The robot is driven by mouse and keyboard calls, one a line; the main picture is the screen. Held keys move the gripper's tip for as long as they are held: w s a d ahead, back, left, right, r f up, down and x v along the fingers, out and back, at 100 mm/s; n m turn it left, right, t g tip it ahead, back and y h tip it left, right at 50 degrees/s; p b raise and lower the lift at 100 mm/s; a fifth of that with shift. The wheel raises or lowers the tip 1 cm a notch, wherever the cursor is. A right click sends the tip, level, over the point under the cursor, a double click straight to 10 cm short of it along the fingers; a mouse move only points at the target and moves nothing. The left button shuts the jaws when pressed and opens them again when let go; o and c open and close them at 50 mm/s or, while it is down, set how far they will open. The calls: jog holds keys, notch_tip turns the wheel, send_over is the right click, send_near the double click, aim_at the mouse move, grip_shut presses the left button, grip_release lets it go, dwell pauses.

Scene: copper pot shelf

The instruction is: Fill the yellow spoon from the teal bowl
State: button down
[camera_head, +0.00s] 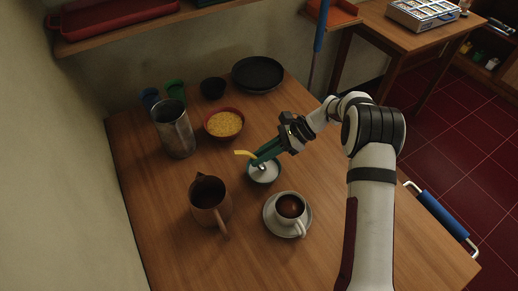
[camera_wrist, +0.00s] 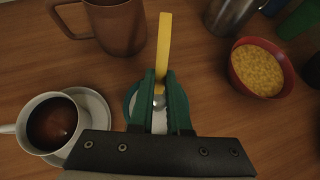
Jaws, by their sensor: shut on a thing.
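The yellow spoon has a yellow handle (camera_head: 243,153) and a metal end. In the wrist view its handle (camera_wrist: 164,42) points up the picture, away from my gripper. My gripper (camera_head: 259,160) has green fingers and is shut on the spoon; its fingertips (camera_wrist: 161,80) also show in the wrist view. The teal bowl (camera_head: 264,183) holds something white and stands under the fingers. The spoon's metal end is over or in the bowl; I cannot tell its depth. In the wrist view the fingers hide most of the bowl (camera_wrist: 129,98).
A brown mug (camera_head: 208,205) and a coffee cup (camera_head: 290,206) on a saucer (camera_head: 272,226) stand in front of the bowl. Behind are a red bowl of yellow grains (camera_head: 225,124), a metal jug (camera_head: 174,135), a dark pan (camera_head: 258,74) and small cups. The table's right part is clear.

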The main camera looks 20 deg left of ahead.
jog(key=shift+d+f, duration=0.1)
jog(key=shift+f, duration=0.75)
jog(key=t+h, duration=0.1)
jog(key=f+h, duration=0.1)
jog(key=h, duration=0.1)
jog(key=a+t+h, duration=0.1)
jog(key=h, duration=0.1)
jog(key=shift+s+f+t, duration=0.2)
jog(key=shift+f+t, duration=0.05)
jog(key=shift+t, duration=0.05)
jog(key=shift+a+r+t+h, duration=0.15)
jog(key=shift+t+h, duration=0.25)
jog(key=shift+h, duration=0.4)
jog(key=shift+s+a+r+t+h, duration=0.1)
jog(key=shift+a+r+t+h, duration=0.1)
jog(key=shift+r+t+h, duration=0.25)
jog(key=shift+s+a+r+t+h, duration=0.15)
jog(key=shift+r+h, duration=0.1)
jog(key=shift+h, duration=0.4)
jog(key=shift+r, duration=1.15)
jog(key=shift+g+y, duration=0.3)
jog(key=shift+y, duration=0.3)
